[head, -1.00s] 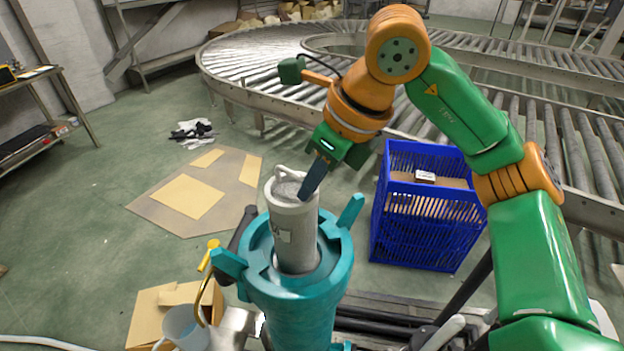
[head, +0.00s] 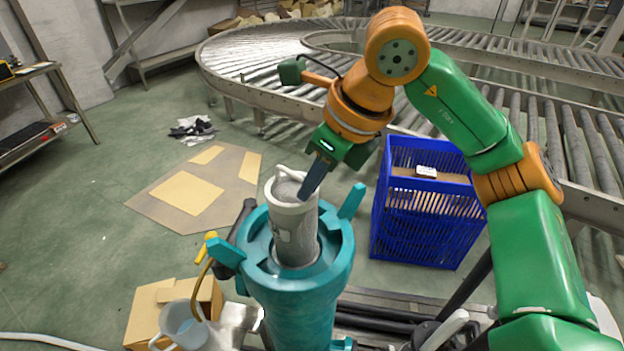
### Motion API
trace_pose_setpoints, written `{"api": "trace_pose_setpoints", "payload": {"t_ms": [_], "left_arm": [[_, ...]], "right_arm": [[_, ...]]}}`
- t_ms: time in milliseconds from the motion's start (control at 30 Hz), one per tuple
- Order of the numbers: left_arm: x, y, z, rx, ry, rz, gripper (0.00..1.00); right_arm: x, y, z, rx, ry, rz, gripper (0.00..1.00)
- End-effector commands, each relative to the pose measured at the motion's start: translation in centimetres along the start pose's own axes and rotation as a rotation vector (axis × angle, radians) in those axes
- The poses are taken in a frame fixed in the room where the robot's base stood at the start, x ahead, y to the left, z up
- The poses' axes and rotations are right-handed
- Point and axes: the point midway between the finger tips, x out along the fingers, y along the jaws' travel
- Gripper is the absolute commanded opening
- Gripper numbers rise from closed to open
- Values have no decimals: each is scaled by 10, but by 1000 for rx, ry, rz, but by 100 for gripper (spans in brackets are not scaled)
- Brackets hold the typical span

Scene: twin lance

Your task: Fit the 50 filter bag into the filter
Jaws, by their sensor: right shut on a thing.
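The filter (head: 300,305) is a teal upright cylinder with an open top and lugs on its rim, at the lower centre of the head view. The filter bag (head: 293,228) is a whitish-grey cylinder with a ring and a handle loop at its top. It stands roughly upright with its lower part inside the filter's mouth and its upper part well above the rim. My right gripper (head: 308,190) is shut on the filter bag at the right side of its top ring. The bag's lower end is hidden inside the filter. My left gripper is not in view.
A blue crate (head: 420,215) stands to the right of the filter. A roller conveyor (head: 270,85) curves behind. A cardboard box (head: 150,305) and a pail (head: 182,325) are at the lower left. Flat cardboard (head: 165,205) lies on the floor, which is otherwise mostly clear on the left.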

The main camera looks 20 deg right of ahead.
Motion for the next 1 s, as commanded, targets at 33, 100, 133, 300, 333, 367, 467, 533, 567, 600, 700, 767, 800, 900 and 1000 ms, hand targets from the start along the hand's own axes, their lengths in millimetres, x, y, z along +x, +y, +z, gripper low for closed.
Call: {"api": "trace_pose_setpoints", "payload": {"t_ms": [33, 100, 133, 300, 333, 367, 467, 533, 567, 600, 700, 767, 800, 900, 1000], "left_arm": [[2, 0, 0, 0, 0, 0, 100], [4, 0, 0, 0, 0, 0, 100], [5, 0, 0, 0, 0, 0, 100], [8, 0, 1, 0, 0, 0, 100], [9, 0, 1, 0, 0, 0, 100], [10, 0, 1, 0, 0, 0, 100], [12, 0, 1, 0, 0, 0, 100], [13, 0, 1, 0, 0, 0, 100], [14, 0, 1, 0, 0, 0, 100], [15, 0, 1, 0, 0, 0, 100], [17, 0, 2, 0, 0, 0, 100], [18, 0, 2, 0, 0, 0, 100], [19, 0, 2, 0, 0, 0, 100], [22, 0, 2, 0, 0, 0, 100], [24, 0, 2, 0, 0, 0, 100]], "right_arm": [[2, 0, -1, 0, -1, 0, 0], [4, 0, -2, 0, -1, 0, 0], [4, 0, -2, 0, -1, 0, 0], [8, 0, -4, 0, -1, 0, 0], [9, 0, -4, 0, -1, 0, 0], [10, 0, -4, 0, -1, 0, 0], [12, 0, -5, 0, -1, 0, 0], [14, 0, -6, 0, -1, 0, 0], [14, 0, -6, 0, -1, 0, 0], [15, 0, -7, 0, 0, 0, 0], [18, 0, -8, 0, 0, 0, 0], [19, 0, -8, 0, 0, 0, 0], [20, 0, -9, 0, -1, 0, 0], [22, 0, -10, 0, 0, 0, 0], [25, 0, -11, 0, 0, 0, 0]]}}
